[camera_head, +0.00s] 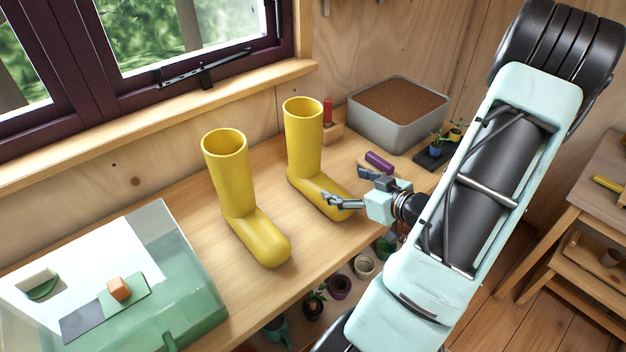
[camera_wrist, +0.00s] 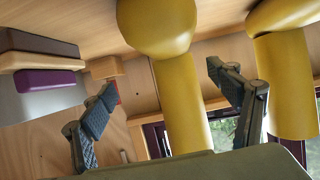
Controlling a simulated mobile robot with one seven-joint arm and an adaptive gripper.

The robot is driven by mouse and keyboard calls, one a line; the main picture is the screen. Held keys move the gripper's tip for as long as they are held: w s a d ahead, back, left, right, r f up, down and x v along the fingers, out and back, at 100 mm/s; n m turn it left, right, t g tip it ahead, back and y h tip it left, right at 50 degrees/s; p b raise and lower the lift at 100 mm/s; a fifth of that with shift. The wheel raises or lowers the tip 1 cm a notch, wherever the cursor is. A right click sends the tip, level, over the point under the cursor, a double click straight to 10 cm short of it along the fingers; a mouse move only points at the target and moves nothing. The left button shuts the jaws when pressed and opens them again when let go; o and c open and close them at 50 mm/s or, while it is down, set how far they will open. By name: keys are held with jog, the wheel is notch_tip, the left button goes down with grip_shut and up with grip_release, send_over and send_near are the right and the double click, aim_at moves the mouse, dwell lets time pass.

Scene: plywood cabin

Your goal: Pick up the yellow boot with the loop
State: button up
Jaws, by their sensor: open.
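Two plain yellow boots stand upright on the wooden bench in the head view. The left boot (camera_head: 228,180) is nearer the front; the right boot (camera_head: 304,145) is farther back. I cannot make out a loop on either. My gripper (camera_head: 336,201) is open at the toe of the right boot, its fingers partly covering that toe. The wrist view is upside down. There the right boot (camera_wrist: 182,105) shows between the open fingers of my gripper (camera_wrist: 162,84), and the left boot (camera_wrist: 292,85) is outside them, to the right. Contact cannot be told.
A grey tub (camera_head: 385,128) of brown soil stands at the back right. A purple block (camera_head: 379,161), a red cylinder (camera_head: 328,110) and small potted plants (camera_head: 437,146) are nearby. A green, clear-topped case (camera_head: 190,310) fills the front left. The window wall (camera_head: 165,140) bounds the back.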

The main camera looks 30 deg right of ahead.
aim_at(317, 177)
jog(key=shift+a, duration=0.4)
jog(key=shift+w+a, duration=0.2)
jog(key=shift+w, duration=0.1)
jog(key=x, duration=1)
jog(key=shift+s+a+f+p, duration=0.1)
jog(key=shift+a+f+p, duration=0.15)
jog(key=shift+p, duration=0.1)
jog(key=c, duration=1.5)
jog(key=shift+r, duration=0.15)
jog(key=shift+c, duration=1.2)
jog(key=shift+r, duration=0.1)
